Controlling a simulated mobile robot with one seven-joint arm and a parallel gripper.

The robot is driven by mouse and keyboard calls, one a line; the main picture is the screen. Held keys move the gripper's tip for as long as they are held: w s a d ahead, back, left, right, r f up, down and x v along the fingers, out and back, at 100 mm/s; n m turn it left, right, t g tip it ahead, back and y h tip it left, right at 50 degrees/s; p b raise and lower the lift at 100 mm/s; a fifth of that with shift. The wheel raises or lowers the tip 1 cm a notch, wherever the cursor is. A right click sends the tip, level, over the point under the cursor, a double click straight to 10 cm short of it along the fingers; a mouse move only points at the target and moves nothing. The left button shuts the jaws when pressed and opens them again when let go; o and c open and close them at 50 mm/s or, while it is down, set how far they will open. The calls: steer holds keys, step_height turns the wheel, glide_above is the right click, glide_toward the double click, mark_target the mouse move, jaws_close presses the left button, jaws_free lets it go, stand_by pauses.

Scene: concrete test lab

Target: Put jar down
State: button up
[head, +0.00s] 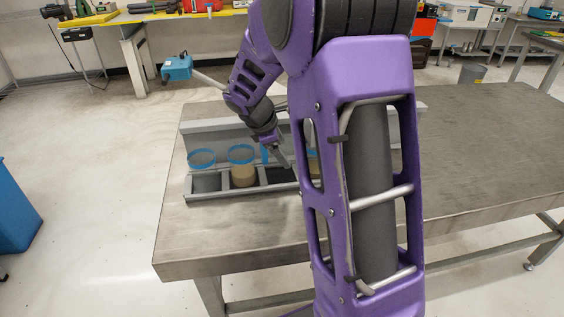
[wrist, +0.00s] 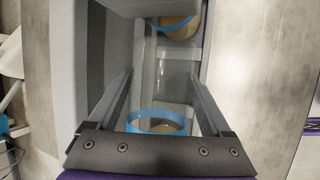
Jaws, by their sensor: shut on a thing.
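My gripper (head: 284,160) is over the grey rack in the head view, partly hidden by my arm. In the wrist view its two fingers (wrist: 160,85) stand on either side of a clear jar with a blue rim (wrist: 158,114), and it is shut on this jar. The held jar is over or in a rack compartment; whether its base touches the floor of the rack I cannot tell. The grey rack (head: 196,197) stands on the metal table and has several compartments.
A jar with tan contents (head: 243,174) and a jar with grey contents (head: 203,181) stand in the rack's left compartments. Another jar (wrist: 180,30) sits beyond a divider in the wrist view. The metal table (head: 480,150) is clear on the right. A blue bin (head: 12,205) stands at far left.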

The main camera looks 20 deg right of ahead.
step_height(320, 180, down, 3)
steer(key=shift+f+b, duration=0.15)
steer(key=shift+b, duration=0.15)
steer(key=shift+f, duration=0.1)
steer(key=shift+f+b, duration=0.45)
steer(key=shift+f, duration=0.1)
steer(key=o, duration=1.5)
steer(key=shift+r+p, duration=0.45)
steer(key=shift+r, duration=0.1)
steer(key=p+v, duration=0.2)
steer(key=v, duration=1)
steer(key=shift+r, duration=0.1)
steer(key=shift+w+a, duration=0.1)
